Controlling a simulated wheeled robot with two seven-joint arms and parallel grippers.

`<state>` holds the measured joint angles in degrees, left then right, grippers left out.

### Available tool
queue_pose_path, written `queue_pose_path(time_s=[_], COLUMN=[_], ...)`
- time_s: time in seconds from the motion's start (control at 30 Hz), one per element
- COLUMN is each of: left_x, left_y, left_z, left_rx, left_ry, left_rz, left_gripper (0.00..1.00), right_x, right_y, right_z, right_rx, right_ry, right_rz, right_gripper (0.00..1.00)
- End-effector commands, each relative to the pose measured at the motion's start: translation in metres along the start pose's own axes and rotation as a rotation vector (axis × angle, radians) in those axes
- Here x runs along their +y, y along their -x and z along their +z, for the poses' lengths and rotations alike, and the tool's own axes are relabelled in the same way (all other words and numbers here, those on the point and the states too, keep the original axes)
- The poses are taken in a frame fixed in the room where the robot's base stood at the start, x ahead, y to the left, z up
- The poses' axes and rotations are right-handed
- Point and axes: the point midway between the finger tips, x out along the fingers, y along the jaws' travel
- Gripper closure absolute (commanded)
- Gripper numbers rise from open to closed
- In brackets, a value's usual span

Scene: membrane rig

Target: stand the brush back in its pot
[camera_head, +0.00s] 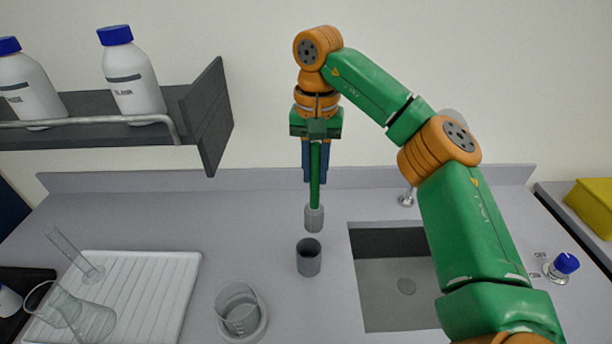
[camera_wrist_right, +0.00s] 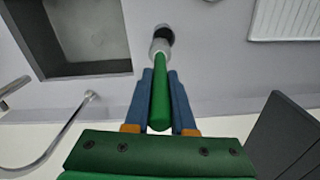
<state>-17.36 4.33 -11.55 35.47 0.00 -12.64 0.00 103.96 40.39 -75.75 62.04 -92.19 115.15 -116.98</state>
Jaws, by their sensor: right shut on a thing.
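The brush has a green handle and a grey head (camera_head: 314,219); it hangs upright, head down, above the counter. My right gripper (camera_head: 314,178) is shut on the green handle, and its blue fingers flank the handle in the right wrist view (camera_wrist_right: 160,100). The pot (camera_head: 309,262) is a small dark grey open cup standing on the counter, just below and slightly left of the brush head in the head view. In the right wrist view the dark pot opening (camera_wrist_right: 164,34) shows just beyond the brush head. The brush appears apart from the pot. My left gripper is not in view.
A sink (camera_head: 390,298) lies right of the pot, with a tap (camera_head: 407,197) behind. A glass beaker (camera_head: 239,312) stands front left of the pot. A white draining rack (camera_head: 150,300) with glassware is left. A bottle shelf (camera_head: 205,115) juts out upper left.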

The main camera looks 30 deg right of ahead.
Motion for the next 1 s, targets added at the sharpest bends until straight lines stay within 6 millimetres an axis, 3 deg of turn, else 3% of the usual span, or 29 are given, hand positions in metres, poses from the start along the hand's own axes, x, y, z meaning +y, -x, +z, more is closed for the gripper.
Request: queue_pose_path(time_s=[0.53,1.0], left_x=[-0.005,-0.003], left_y=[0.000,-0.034], left_z=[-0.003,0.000], left_rx=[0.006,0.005], left_ry=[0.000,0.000], left_rz=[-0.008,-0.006], left_gripper=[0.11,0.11], right_x=[0.001,0.000], right_y=[-0.059,-0.113], right_z=[0.002,0.002], right_rx=[-0.002,-0.001], right_ry=[0.003,0.003], right_rz=[0.002,0.000], right_gripper=[1.00,1.00])
